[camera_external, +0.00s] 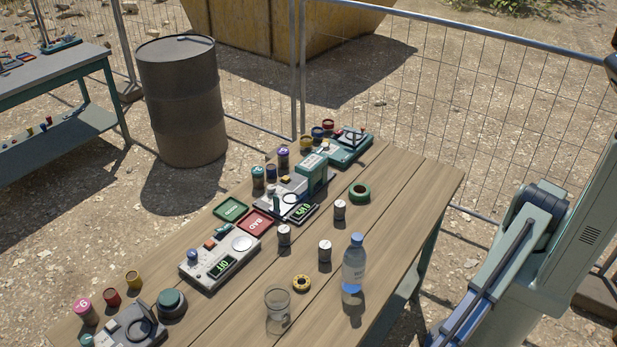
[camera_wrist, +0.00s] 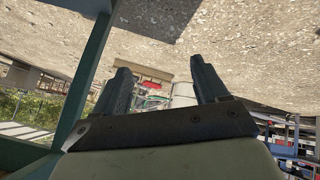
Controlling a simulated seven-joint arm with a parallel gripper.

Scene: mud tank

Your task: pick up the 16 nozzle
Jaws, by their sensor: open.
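Three small grey cylinders with pale tops stand on the wooden table in the external view: one at the back (camera_external: 339,210), one at the left (camera_external: 284,236) and one at the front right (camera_external: 325,251). They may be the nozzles, but their markings are too small to read, so I cannot tell which is the 16. My gripper (camera_wrist: 162,76) shows in the wrist view with its two dark fingers apart and nothing between them. It is out of sight in the external view, where only my arm shows at the right. The wrist view shows none of these cylinders clearly.
A water bottle (camera_external: 354,264), a clear cup (camera_external: 278,305), a yellow ring (camera_external: 301,283) and a green tape roll (camera_external: 359,191) stand near the cylinders. A scale (camera_external: 221,258), a red tray (camera_external: 256,223) and a green tray (camera_external: 231,209) lie left. The table's right strip is mostly clear.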

